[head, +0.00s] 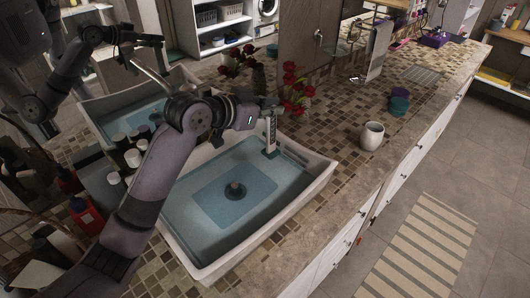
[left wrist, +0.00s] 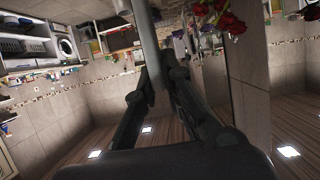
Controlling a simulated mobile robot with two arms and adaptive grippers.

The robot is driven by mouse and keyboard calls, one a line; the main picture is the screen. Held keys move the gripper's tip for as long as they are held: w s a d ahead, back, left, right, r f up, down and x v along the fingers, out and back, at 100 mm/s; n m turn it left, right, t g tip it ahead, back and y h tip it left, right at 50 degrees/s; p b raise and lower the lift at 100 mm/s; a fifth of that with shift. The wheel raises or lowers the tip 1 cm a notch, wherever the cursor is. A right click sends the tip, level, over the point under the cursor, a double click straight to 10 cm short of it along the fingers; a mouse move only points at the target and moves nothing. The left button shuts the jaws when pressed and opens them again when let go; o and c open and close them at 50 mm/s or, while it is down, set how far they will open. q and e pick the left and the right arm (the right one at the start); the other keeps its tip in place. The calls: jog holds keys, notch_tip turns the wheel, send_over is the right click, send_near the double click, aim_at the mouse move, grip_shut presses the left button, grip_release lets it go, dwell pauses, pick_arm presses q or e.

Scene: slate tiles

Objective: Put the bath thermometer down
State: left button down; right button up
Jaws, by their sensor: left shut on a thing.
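My left gripper (head: 262,104) is over the back of the near sink (head: 255,228), beside red flowers. It is shut on the bath thermometer (head: 270,132), a pale, narrow upright piece with dark marks, which hangs down from the fingers near the sink's back rim. I cannot tell whether its lower end touches anything. In the left wrist view the two dark fingers (left wrist: 158,85) close around the thermometer (left wrist: 150,40), seen as a long grey bar. My right gripper cannot be made out.
Red flowers (head: 293,90) stand close behind the gripper. A pale mug (head: 371,136) and teal pots (head: 399,103) stand to the right. Bottles (head: 132,158) crowd the left. Tiled counter (head: 335,120) near the mug is clear.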

pick_arm(q)
jog(key=p, duration=0.1)
send_over(266, 151)
jog(key=f, duration=0.5)
jog(key=d+f, duration=0.1)
jog(key=f, duration=0.1)
jog(key=shift+w+f, duration=0.3)
jog(key=shift+w, duration=0.1)
jog(key=shift+f, duration=0.75)
notch_tip(266, 151, down, 3)
jog(key=shift+f+p, duration=0.2)
jog(key=shift+p, duration=0.25)
jog(key=shift+f, duration=0.15)
pick_arm(e)
jog(key=shift+s+a+r, duration=0.1)
jog(key=shift+a+r, duration=0.2)
jog(key=shift+r, duration=0.3)
jog(key=shift+s+a+r, duration=0.1)
jog(key=shift+a+r, duration=0.15)
jog(key=shift+r, duration=0.3)
jog(key=shift+d, duration=0.1)
pick_arm(q)
jog(key=shift+f, duration=0.2)
jog(key=c, duration=1.7)
grip_release()
pick_arm(e)
jog(key=shift+w+d+f, duration=0.1)
jog(key=shift+d, duration=0.05)
